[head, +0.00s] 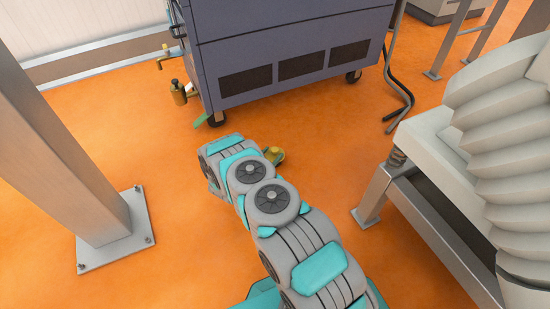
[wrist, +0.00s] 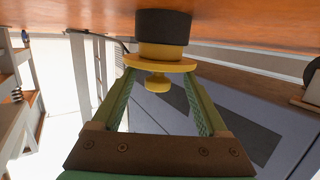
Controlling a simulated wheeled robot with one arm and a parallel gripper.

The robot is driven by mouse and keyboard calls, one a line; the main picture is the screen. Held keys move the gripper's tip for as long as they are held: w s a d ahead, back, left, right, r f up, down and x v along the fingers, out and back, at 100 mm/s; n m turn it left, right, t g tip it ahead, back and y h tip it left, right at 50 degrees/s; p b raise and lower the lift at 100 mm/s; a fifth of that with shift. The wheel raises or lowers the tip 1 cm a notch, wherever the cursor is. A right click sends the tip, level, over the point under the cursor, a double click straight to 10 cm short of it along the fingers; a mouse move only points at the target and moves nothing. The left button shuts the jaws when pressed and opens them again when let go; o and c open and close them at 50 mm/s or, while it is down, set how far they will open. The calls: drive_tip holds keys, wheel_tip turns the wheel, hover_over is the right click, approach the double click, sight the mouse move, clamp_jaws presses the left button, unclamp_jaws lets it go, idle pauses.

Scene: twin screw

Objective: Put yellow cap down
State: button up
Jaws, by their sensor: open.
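The yellow cap (wrist: 152,64) is at top centre in the wrist view, which shows the room upside down. It has a wide yellow flange, a small knob and a black base that points towards the orange floor. I cannot tell whether the base touches the floor. My gripper (wrist: 159,75) is open, with its green fingers on either side of the knob and their tips near the flange. A gap shows between each finger and the knob. In the head view the yellow cap (head: 274,156) is small and partly hidden behind my arm.
A blue-grey wheeled cabinet (head: 290,50) stands at the back, with a dark-topped brass fitting (head: 178,93) at its left corner. A steel post (head: 65,135) stands at left. A white ribbed machine (head: 500,140) on a steel frame stands at right.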

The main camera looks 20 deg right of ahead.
drive_tip(key=x, duration=0.5)
drive_tip(key=shift+d+r, duration=0.2)
drive_tip(key=shift+r, duration=0.05)
clamp_jaws()
idle(0.4)
